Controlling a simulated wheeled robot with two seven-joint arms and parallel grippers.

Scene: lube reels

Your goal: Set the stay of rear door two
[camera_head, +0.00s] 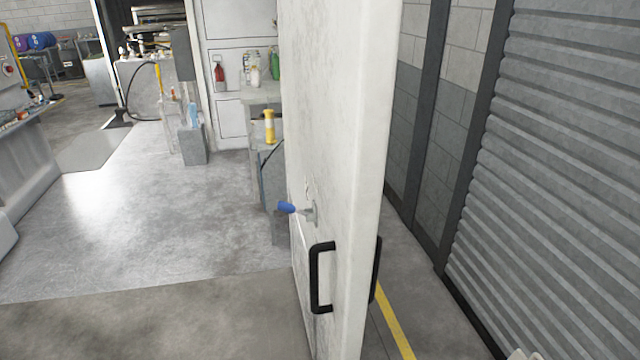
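A tall white door (327,110) stands open in the middle of the view, seen nearly edge-on. On its left face is a small lever with a blue grip (287,207), joined to a grey metal mount (310,213). The blue grip points to the left, away from the door face. A black pull handle (315,278) is below it. Part of another black handle (375,270) shows on the door's far side. I cannot tell from this view whether the blue lever is the stay. Neither of my grippers shows.
A ribbed grey shutter (570,150) and block wall (410,110) stand right of the door, with a yellow floor line (395,320) between. A workbench (262,96) with bottles is behind the door. A counter (30,150) is at far left. Open floor (150,220) lies left.

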